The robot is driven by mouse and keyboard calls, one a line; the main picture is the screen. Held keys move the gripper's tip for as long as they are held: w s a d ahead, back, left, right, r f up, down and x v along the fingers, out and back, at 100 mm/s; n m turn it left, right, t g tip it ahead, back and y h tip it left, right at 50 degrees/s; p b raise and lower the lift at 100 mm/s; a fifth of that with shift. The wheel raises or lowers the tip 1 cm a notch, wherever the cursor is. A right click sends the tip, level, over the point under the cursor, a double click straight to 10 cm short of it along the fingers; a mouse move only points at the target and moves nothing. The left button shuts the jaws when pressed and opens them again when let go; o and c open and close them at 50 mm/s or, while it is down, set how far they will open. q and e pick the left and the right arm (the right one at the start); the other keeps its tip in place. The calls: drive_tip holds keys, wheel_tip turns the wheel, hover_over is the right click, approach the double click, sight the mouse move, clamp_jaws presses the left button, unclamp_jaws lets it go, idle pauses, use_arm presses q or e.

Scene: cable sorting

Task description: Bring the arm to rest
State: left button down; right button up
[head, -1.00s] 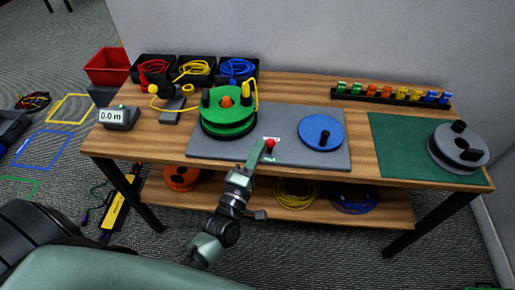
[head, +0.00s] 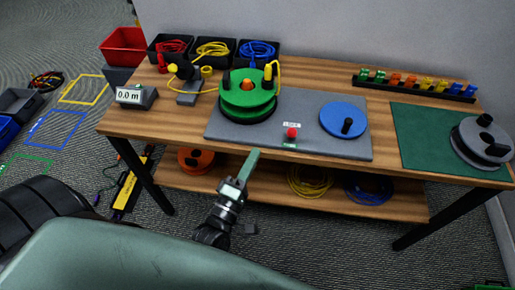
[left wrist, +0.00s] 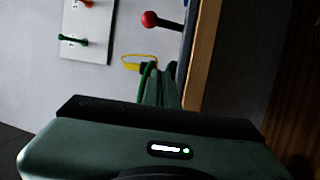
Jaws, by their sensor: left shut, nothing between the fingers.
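My left gripper (head: 253,158) is shut and empty in the head view, in front of the table's front edge and below the red knob (head: 292,132). In the left wrist view its shut fingers (left wrist: 160,85) point away from the camera, and the red knob (left wrist: 150,19) shows above them, apart from them. My left arm comes up from the bottom of the head view. My right gripper is in neither view.
The wooden table (head: 170,125) holds a green reel (head: 248,95), a blue disc (head: 343,119), a grey reel (head: 482,140) on a green mat (head: 420,135), and a meter (head: 136,97). Cable bins (head: 215,52) stand at the back. A lower shelf (head: 260,200) holds coiled cables.

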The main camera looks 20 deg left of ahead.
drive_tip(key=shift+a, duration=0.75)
